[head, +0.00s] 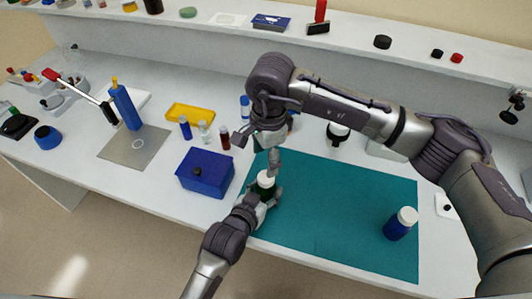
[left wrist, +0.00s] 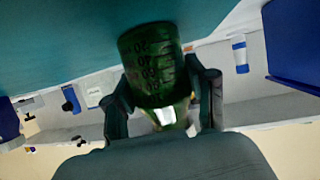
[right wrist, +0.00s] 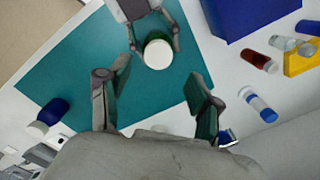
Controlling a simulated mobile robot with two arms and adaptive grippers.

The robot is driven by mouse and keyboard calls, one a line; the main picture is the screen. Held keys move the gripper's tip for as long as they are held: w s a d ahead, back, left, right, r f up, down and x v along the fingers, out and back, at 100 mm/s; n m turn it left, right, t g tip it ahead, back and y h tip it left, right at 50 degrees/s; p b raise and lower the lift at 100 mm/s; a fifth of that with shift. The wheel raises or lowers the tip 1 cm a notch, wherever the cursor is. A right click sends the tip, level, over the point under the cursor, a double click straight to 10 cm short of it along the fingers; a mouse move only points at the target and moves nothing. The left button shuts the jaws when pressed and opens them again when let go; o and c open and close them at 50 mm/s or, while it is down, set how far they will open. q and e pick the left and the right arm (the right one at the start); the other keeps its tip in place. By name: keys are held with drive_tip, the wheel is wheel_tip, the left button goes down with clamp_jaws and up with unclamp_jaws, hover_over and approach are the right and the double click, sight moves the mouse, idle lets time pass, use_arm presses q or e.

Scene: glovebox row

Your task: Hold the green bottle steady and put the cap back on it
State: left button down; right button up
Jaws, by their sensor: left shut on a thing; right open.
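The green bottle (head: 264,190) stands at the left edge of the teal mat (head: 330,215). Its graduated green side fills the middle of the left wrist view (left wrist: 152,62). My left gripper (head: 260,195) is shut around the bottle, one finger on each side. A round white cap (head: 266,178) sits at the bottle's top and shows from above in the right wrist view (right wrist: 158,54). I cannot tell whether it is fully seated. My right gripper (head: 272,158) is open just above and behind the cap, its fingers apart and empty in the right wrist view (right wrist: 152,88).
A blue bottle with a white cap (head: 398,228) stands at the mat's right. A blue box (head: 205,173) is left of the green bottle, with small vials (head: 204,132) and a yellow tray (head: 190,114) behind. The mat's middle is clear.

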sight(266, 177)
drive_tip(key=n, duration=0.5)
drive_tip(key=shift+r+h, duration=0.2)
drive_tip(key=shift+h, duration=0.1)
drive_tip(key=shift+f, duration=4)
